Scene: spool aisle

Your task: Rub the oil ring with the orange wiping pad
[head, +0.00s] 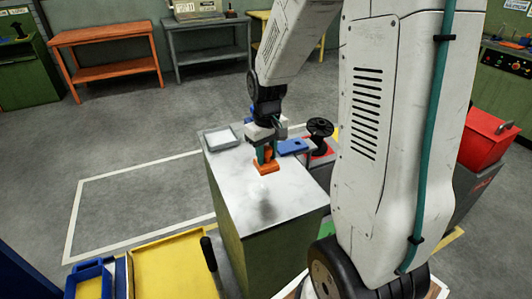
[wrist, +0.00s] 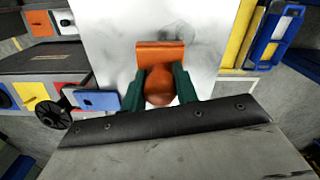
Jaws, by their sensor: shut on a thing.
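The orange wiping pad (head: 266,168) is below my gripper (head: 266,153), low over the pale top of a green cabinet (head: 233,178). I cannot tell whether it touches the top. In the wrist view, the green fingers of my gripper (wrist: 160,86) are shut on the rounded knob of the orange pad (wrist: 160,50). In the wrist view faint grey marks (wrist: 197,30) show beyond the pad; a clear ring shape does not show.
A grey tray (head: 220,138) sits at the cabinet top's far left corner. A blue item (head: 292,147) and a black spool (head: 320,128) are to the right of my gripper. A yellow-topped surface (head: 178,268) stands at the front left. The floor left of the cabinet is clear.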

